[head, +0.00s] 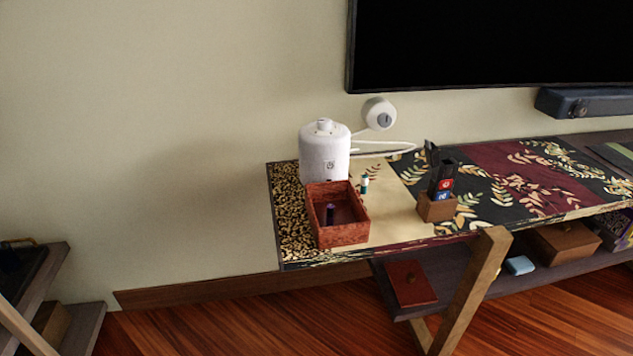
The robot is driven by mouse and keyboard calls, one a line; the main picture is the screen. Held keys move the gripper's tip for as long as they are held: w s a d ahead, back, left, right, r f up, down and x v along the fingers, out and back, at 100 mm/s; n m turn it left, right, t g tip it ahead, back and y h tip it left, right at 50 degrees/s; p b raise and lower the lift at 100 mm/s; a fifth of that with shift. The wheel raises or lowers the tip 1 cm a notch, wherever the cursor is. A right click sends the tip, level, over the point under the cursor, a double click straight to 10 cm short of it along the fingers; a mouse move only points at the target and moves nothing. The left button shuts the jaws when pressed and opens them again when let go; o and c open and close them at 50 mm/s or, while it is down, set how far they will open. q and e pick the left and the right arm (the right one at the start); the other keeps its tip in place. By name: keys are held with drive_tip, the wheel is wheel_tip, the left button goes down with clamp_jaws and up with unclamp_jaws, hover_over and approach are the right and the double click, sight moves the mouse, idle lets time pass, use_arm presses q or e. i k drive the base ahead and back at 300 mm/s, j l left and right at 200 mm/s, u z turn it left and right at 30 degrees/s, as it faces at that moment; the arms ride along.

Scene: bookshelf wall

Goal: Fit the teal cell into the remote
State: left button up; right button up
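A small teal and white cell (364,185) stands upright on the cream part of the patterned console table (395,214), just right of a red-brown open box. A dark upright object, probably the remote (437,167), stands in a small wooden holder (436,208) to the right of the cell. Its battery bay cannot be made out. Neither of my grippers is in view.
The red-brown box (345,236) holds a dark purple cell (330,213). A white canister-like device (324,152) stands behind it, with a round white head (379,114) beside it. A black screen (490,42) hangs above. Bare table lies between box and holder.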

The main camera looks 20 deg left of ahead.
sight(444, 179)
drive_tip(key=i+l+u, duration=0.2)
drive_tip(key=u, duration=0.25)
drive_tip(key=i+l+u, duration=0.15)
drive_tip(key=l+u, duration=0.25)
drive_tip(key=i+l+u, duration=0.1)
drive_tip(key=l+u, duration=0.35)
drive_tip(key=j, duration=0.1)
